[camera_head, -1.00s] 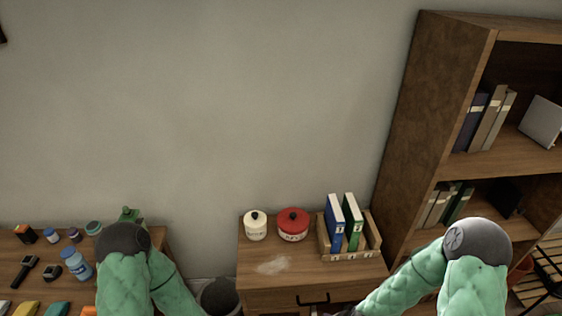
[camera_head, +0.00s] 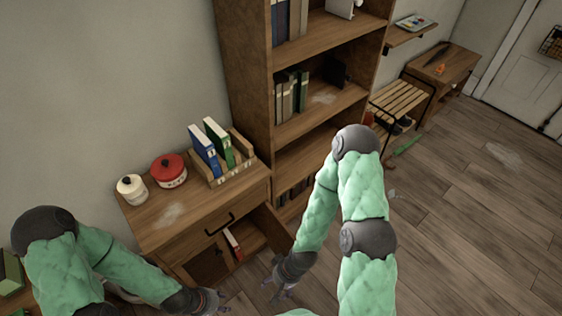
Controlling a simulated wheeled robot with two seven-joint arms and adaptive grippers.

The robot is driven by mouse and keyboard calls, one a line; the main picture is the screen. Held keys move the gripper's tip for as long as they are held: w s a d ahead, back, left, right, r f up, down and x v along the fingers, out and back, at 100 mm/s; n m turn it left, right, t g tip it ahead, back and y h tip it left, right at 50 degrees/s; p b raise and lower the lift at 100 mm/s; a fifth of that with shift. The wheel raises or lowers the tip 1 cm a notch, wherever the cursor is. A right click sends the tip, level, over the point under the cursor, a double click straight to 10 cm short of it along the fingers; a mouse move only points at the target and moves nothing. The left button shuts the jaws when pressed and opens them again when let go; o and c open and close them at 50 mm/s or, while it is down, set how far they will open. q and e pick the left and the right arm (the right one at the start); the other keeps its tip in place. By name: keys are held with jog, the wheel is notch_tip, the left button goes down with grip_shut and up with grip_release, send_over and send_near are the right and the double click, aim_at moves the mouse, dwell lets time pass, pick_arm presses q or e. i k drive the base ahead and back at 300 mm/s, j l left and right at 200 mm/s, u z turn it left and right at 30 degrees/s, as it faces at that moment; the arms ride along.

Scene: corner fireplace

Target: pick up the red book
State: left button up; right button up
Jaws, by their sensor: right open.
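A narrow red-and-white item (camera_head: 233,243), which looks like the red book, stands inside the open lower compartment of the small wooden cabinet (camera_head: 150,236). My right gripper (camera_head: 273,288) is open, low in front of the cabinet, below and right of the red item and apart from it. My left gripper (camera_head: 213,301) is at the bottom edge, below the red item. Its fingers are small and partly cut off, so I cannot tell its opening.
On the cabinet top are a white pot (camera_head: 132,189), a red pot (camera_head: 169,171) and a wooden rack (camera_head: 246,160) with blue and green binders. A tall bookshelf (camera_head: 246,80) stands to the right. A slatted bench (camera_head: 398,101) is beyond it. The floor (camera_head: 470,220) at right is mostly clear.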

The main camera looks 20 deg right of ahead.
aim_at(234, 248)
jog(key=k+z, duration=0.1)
jog(key=z, duration=0.2)
jog(key=k+l+u, duration=0.5)
jog(key=k, duration=0.35)
